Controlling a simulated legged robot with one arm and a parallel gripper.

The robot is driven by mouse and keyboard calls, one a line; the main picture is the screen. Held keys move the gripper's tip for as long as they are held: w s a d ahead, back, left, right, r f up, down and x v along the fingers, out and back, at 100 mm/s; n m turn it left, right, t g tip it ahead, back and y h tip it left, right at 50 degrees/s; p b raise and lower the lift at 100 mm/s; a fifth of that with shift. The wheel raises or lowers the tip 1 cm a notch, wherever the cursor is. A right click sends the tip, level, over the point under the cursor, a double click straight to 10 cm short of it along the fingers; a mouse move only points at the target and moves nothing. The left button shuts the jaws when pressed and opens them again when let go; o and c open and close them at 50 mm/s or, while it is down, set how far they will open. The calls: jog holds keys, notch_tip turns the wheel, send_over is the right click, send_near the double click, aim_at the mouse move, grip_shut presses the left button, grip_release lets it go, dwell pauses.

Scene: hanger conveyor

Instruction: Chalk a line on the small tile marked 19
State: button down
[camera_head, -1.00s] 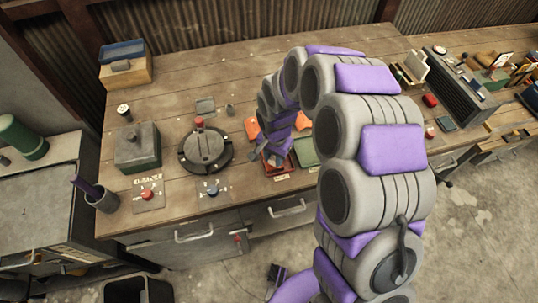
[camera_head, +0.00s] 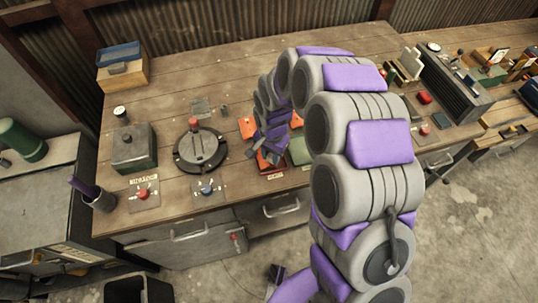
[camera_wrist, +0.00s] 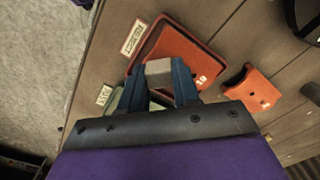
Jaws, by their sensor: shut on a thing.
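In the wrist view my gripper (camera_wrist: 160,74) has blue fingers shut on a pale grey block (camera_wrist: 158,71), which may be the chalk. The block is over the red tray (camera_wrist: 178,40); whether it touches anything there cannot be told. An orange tile (camera_wrist: 254,89) with a small unreadable mark lies to the right, apart from the gripper. In the head view my gripper (camera_head: 267,152) is low over the red tray (camera_head: 271,168), and its fingers are partly hidden.
A green tray (camera_head: 300,151) sits right of the red tray. Orange pieces (camera_head: 247,127) lie behind. A round dark device (camera_head: 200,150) with a red-topped lever, a green-grey box (camera_head: 134,148) and a red button (camera_head: 143,194) stand left. The bench's back middle is mostly clear.

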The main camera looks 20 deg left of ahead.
jog(key=shift+w+a, duration=0.2)
jog(key=shift+a, duration=0.25)
jog(key=shift+a+f, duration=0.25)
jog(key=shift+a, duration=0.6)
jog(key=shift+s+d+r, duration=0.1)
jog(key=shift+d, duration=0.4)
jog(key=shift+s+d+r, duration=0.1)
jog(key=shift+d, duration=0.35)
jog(key=shift+s+d, duration=0.15)
jog(key=shift+d, duration=0.05)
jog(key=shift+s+a, duration=0.1)
jog(key=shift+s, duration=0.15)
jog(key=shift+a+f, duration=0.15)
jog(key=shift+a, duration=0.3)
jog(key=shift+d, duration=0.35)
jog(key=shift+w, duration=0.3)
jog(key=shift+w+a, duration=0.3)
jog(key=shift+a, duration=0.3)
jog(key=shift+s+d, duration=0.1)
jog(key=shift+d, duration=0.2)
jog(key=shift+s+d, duration=0.25)
jog(key=shift+s, duration=0.3)
